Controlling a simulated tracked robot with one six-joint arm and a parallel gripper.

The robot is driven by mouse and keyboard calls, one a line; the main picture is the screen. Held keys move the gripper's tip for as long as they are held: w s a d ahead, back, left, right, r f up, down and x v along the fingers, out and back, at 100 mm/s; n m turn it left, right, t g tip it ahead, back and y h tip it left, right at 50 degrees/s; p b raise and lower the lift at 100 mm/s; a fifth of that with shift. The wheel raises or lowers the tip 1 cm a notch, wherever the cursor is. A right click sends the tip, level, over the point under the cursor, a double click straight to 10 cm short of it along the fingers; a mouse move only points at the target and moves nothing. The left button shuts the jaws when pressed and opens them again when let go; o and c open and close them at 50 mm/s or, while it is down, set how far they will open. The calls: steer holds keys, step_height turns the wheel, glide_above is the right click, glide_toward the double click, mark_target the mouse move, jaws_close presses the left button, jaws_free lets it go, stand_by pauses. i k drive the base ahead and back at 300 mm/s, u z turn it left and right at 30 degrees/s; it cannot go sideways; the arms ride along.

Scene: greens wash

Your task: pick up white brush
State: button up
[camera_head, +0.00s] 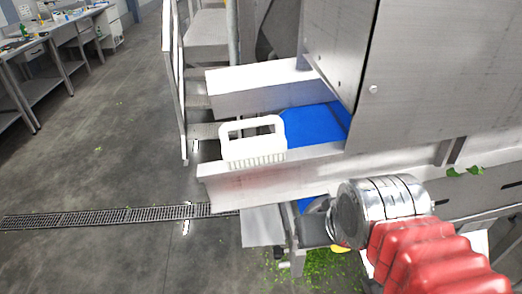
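The white brush (253,152) has an open loop handle on top and short bristles below. It sits at the near metal side wall of the chute (270,180), beside the blue belt (308,124), with its handle up. My arm comes in from the lower right, with a red ribbed sleeve and a shiny metal wrist. My gripper (314,234) seems to be the dark part at the wrist's left end, below and to the right of the brush and apart from it. Its fingers cannot be made out clearly.
A large steel machine housing (430,70) stands right of the brush. Metal stairs with a railing (172,85) rise behind. Green scraps (330,270) lie below the chute. A floor drain (110,217) crosses the open floor at left. Workbenches (50,50) stand far left.

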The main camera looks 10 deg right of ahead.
mark_target(269, 148)
steer(key=u, duration=0.25)
steer(key=k, duration=0.7)
steer(key=u, duration=0.6)
steer(key=k, duration=0.65)
steer(key=u, duration=0.65)
steer(key=i, duration=1.5)
steer(key=z, duration=0.75)
steer(key=i, duration=0.35)
steer(key=z, duration=0.2)
